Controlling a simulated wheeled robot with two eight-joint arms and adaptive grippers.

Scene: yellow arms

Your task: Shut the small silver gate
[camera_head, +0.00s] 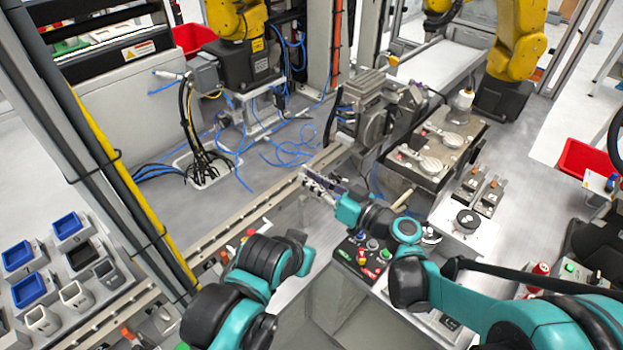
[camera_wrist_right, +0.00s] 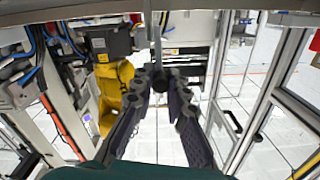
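My right gripper (camera_head: 322,187) reaches over the rail near the middle of the head view. In the right wrist view its dark fingers (camera_wrist_right: 163,84) converge toward their tips, with pale floor showing between them. A thin upright silver bar stands beyond the tips. I cannot tell whether the fingers touch it or hold anything. A silver-framed panel (camera_wrist_right: 268,84) stands at the right of the wrist view, with a dark handle (camera_wrist_right: 232,122) beside it. I cannot tell whether this is the small silver gate, or how far open it is. My left gripper is not visible.
A grey machine (camera_head: 372,108) stands just beyond my right gripper. A metal fixture (camera_head: 437,150) with round parts lies to its right. A button box (camera_head: 364,258) sits below my right wrist. Blue and white bins (camera_head: 30,289) fill the lower left. Loose blue cables lie behind the rail.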

